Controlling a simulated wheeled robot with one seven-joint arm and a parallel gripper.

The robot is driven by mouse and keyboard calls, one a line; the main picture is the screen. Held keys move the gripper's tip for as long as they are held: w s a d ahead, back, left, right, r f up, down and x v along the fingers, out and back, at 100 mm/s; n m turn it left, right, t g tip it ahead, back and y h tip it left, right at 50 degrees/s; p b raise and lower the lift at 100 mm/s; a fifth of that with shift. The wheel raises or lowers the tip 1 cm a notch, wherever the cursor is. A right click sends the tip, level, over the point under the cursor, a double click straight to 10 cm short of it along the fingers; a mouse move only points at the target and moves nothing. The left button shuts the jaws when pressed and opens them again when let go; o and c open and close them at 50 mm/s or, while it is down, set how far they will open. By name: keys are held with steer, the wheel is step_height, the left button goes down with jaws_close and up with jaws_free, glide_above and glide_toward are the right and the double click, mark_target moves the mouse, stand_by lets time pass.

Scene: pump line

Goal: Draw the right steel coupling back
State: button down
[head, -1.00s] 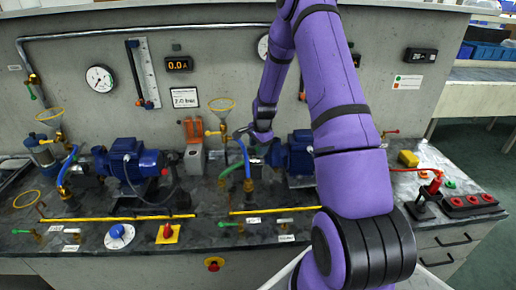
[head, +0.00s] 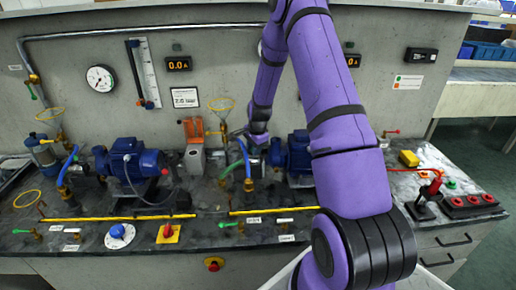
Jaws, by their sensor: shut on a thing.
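My gripper (head: 256,141) is at the right pump's left end, just right of the blue hose (head: 245,158). It is small in the head view, and it is shut on the right steel coupling (head: 254,153). The coupling is a small grey piece, partly hidden by the gripper. The right blue pump (head: 290,154) stands just right of it, partly behind my arm. How far the coupling sits from the pump's port is too small to tell.
A left blue pump (head: 135,165), a clear funnel (head: 222,103) and an orange-topped grey unit (head: 194,143) stand to the left. Yellow bars (head: 120,218) run along the bench front.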

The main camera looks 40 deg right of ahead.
steer(key=shift+w+a, duration=0.55)
steer(key=shift+a, duration=0.25)
steer(key=shift+w+a, duration=0.55)
steer(key=shift+a, duration=0.2)
steer(key=c, duration=0.9)
jaws_free()
steer(key=shift+a, duration=0.1)
steer(key=shift+r, duration=0.1)
steer(key=r, duration=0.3)
steer(key=s+r, duration=0.1)
steer(key=r, duration=0.3)
steer(key=s+r, duration=0.1)
steer(key=r, duration=0.2)
steer(key=shift+r, duration=0.2)
